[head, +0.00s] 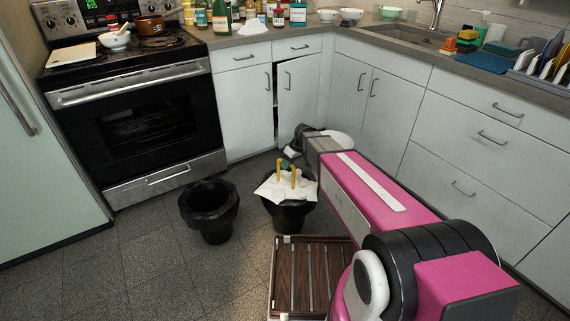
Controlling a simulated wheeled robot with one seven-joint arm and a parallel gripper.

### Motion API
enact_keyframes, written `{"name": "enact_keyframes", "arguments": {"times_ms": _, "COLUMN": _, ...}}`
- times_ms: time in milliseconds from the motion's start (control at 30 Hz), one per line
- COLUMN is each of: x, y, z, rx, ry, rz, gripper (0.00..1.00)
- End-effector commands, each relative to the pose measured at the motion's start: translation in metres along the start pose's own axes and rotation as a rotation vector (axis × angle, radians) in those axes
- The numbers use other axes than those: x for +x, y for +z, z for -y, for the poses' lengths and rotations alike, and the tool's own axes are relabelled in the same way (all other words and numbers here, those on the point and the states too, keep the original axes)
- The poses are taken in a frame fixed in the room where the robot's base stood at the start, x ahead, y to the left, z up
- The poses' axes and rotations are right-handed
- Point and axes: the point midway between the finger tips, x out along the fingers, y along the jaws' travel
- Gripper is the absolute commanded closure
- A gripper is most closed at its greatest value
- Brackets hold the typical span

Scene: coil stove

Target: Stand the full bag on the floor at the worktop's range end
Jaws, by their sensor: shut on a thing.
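The full bag (268,189) is white with two upright yellow handles (283,176). It shows at the top of a black bin (288,217) on the floor, in front of the corner cabinets. My arm reaches in from the right, and my gripper (292,153) is shut at the yellow handles; its fingertips are small and partly hidden. I cannot tell whether the bag is lifted at all. The worktop (252,36) has its range end beside the black oven (137,115), with bare floor below its white cabinet.
A second black bin (210,212), open at the top, stands left of the bag on the tiled floor. A slatted wooden rack (308,283) lies in front. A white round thing (343,140) is partly hidden behind my arm. One cabinet door (299,92) stands slightly ajar.

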Motion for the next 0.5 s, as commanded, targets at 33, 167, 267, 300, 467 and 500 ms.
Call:
{"name": "enact_keyframes", "arguments": {"times_ms": 33, "x": 0.004, "y": 0.001, "z": -0.002, "rx": 0.0, "ry": -0.001, "rz": -0.001, "gripper": 1.0}}
{"name": "enact_keyframes", "arguments": {"times_ms": 167, "x": 0.018, "y": 0.004, "z": -0.007, "rx": 0.0, "ry": 0.0, "rz": -0.001, "gripper": 1.0}}
{"name": "enact_keyframes", "arguments": {"times_ms": 267, "x": 0.028, "y": 0.008, "z": -0.011, "rx": 0.001, "ry": -0.001, "rz": -0.001, "gripper": 1.0}}
{"name": "enact_keyframes", "arguments": {"times_ms": 300, "x": 0.03, "y": 0.008, "z": -0.011, "rx": 0.001, "ry": -0.001, "rz": -0.001, "gripper": 1.0}}
{"name": "enact_keyframes", "arguments": {"times_ms": 467, "x": 0.031, "y": 0.009, "z": -0.011, "rx": 0.0, "ry": 0.0, "rz": -0.002, "gripper": 1.0}}
{"name": "enact_keyframes", "arguments": {"times_ms": 500, "x": 0.031, "y": 0.009, "z": -0.011, "rx": 0.0, "ry": 0.0, "rz": -0.002, "gripper": 1.0}}
